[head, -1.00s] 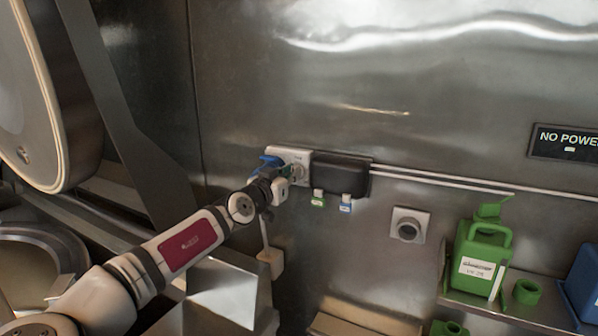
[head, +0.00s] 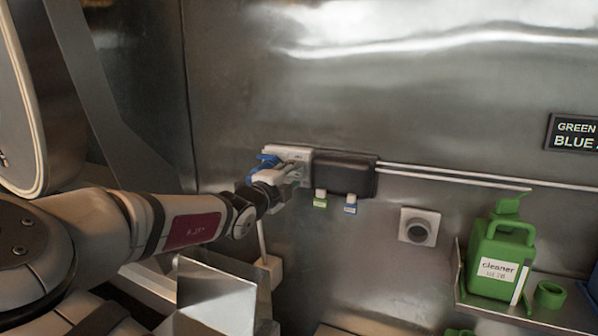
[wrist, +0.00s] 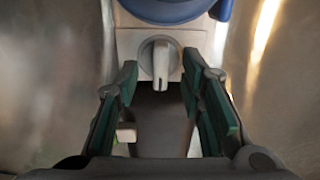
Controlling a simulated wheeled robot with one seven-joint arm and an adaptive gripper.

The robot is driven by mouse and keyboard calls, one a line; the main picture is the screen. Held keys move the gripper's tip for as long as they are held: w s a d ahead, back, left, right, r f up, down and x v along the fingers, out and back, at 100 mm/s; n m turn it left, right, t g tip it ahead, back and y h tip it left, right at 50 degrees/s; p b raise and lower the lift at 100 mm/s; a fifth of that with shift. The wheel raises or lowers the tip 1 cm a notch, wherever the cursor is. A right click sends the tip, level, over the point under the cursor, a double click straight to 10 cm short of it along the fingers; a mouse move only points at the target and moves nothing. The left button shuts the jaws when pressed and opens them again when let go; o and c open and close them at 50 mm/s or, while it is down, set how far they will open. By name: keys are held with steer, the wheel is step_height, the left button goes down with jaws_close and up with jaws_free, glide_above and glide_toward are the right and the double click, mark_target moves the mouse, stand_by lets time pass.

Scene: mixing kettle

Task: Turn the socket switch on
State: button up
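The socket switch is a grey rotary knob (wrist: 160,62) on a light plate (wrist: 133,42), seen in the wrist view with its handle pointing down the picture. A blue plug or cap (wrist: 168,8) sits above it. In the head view the socket (head: 295,153) is on the metal wall, with the blue part (head: 264,165) at its left. My gripper (wrist: 160,82) is open, with a green-padded finger on each side of the knob and gaps between. In the head view my gripper (head: 288,180) is at the socket and hides the knob.
A round outlet (head: 419,228) and a green cleaner jug (head: 497,262) are to the right. A sign (head: 577,132) reads "GREEN" and "BLUE", partly cut off.

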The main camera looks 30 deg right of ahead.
steer(key=shift+a, duration=0.1)
steer(key=p+v, duration=0.3)
steer(key=v, duration=0.4)
steer(key=shift+s, duration=0.1)
stand_by(0.6)
